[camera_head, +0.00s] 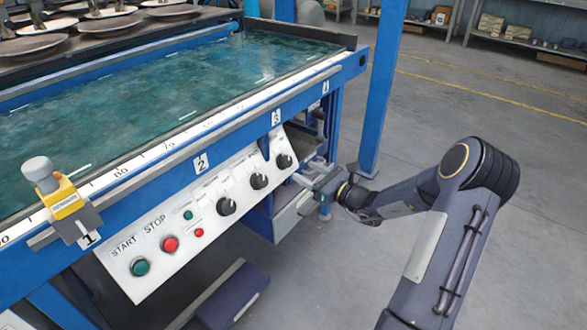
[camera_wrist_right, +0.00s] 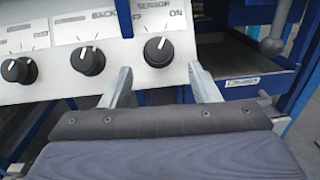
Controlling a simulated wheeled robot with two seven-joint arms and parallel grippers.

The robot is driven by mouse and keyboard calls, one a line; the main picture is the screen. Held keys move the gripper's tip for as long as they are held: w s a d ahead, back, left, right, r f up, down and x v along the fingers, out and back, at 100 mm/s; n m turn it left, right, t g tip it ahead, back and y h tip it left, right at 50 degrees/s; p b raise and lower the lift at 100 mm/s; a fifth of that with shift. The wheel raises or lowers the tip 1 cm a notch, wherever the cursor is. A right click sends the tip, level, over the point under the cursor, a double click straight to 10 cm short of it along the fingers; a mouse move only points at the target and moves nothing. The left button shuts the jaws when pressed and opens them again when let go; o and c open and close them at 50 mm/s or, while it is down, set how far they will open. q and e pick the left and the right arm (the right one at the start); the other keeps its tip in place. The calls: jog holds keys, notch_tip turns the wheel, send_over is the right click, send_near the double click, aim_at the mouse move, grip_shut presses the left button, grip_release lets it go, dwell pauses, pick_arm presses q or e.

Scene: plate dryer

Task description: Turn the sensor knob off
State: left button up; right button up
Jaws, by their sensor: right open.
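The sensor knob (camera_wrist_right: 157,52) is a round black knob on the white control panel, just below the partly hidden SENSOR label and the word ON. Its white mark points up and slightly right, toward ON, in the right wrist view. In the head view it is the rightmost knob (camera_head: 284,161). My right gripper (camera_wrist_right: 159,76) is open and empty, its two fingers below the knob, one toward each side. In the head view, my right gripper (camera_head: 304,172) is close to the panel's right end. I cannot tell whether it touches the panel. My left gripper is not in view.
Two more black knobs (camera_wrist_right: 88,61) (camera_wrist_right: 19,70) sit left of the sensor knob. A red stop button (camera_head: 170,244) and a green start button (camera_head: 139,267) are farther left. A blue post (camera_head: 383,90) stands behind my right arm. The floor at right is clear.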

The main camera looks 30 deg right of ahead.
aim_at(291, 162)
jog(key=b+x, duration=0.1)
jog(key=x, duration=0.3)
jog(key=shift+w+f, duration=0.15)
jog(key=shift+x, duration=0.75)
jog(key=c, duration=1)
jog(key=shift+o, duration=0.2)
jog(key=shift+n+y, duration=0.3)
jog(key=shift+n, duration=0.3)
jog(key=n+g+y, duration=0.1)
jog(key=n, duration=0.1)
jog(key=n+y, duration=0.1)
jog(key=n, duration=0.2)
jog(key=n+g+y, duration=0.1)
jog(key=n, duration=0.1)
jog(key=shift+w+d+r+n+g+y, duration=0.2)
jog(key=shift+d+n+g+y, duration=0.1)
jog(key=shift+n, duration=0.1)
jog(key=n+g, duration=0.1)
jog(key=n, duration=0.2)
jog(key=n+g+y, duration=0.1)
jog(key=n+g, duration=0.1)
jog(key=n, duration=0.1)
jog(key=shift+w+d+r+n+y, duration=0.15)
jog(key=shift+d+n+y, duration=0.05)
jog(key=shift+n+y, duration=0.1)
